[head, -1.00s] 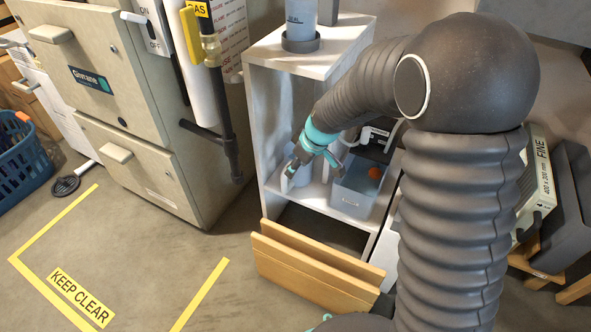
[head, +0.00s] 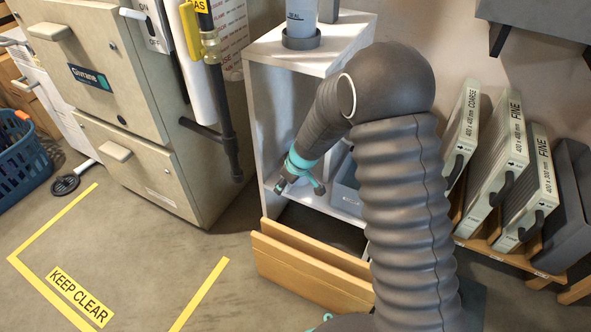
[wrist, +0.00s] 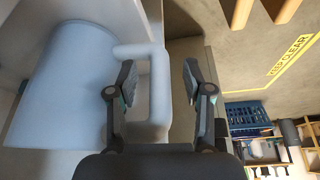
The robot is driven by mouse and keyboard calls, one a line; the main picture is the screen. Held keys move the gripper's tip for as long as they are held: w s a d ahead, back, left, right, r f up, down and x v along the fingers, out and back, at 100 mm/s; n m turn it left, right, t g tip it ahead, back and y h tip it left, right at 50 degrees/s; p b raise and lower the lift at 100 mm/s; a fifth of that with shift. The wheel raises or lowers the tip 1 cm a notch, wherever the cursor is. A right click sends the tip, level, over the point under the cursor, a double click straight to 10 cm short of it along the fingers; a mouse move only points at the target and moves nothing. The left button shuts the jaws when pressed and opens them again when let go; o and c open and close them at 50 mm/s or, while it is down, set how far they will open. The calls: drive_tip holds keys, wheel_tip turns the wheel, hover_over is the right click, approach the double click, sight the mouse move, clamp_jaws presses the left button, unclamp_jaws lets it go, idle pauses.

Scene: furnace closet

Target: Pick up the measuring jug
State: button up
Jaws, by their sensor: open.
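In the head view my gripper (head: 300,187) is at the front of the white shelf unit's (head: 258,130) lower compartment.
Wooden boards (head: 300,270) stand in front of the unit. A furnace (head: 140,120) with a dark pipe (head: 232,140) is at left. Boxed filters (head: 500,150) stand at right. The marked floor is clear.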

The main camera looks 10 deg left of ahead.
drive_tip(key=shift+w+a+f, duration=0.15)
drive_tip(key=shift+a+f, duration=0.1)
drive_tip(key=shift+f, duration=0.4)
clamp_jaws()
drive_tip(key=shift+r, duration=0.15)
drive_tip(key=shift+r+p, duration=0.7)
drive_tip(key=shift+r, duration=4.15)
drive_tip(key=shift+r, duration=0.25)
drive_tip(key=shift+r+p, duration=0.8)
drive_tip(key=shift+r, duration=1.05)
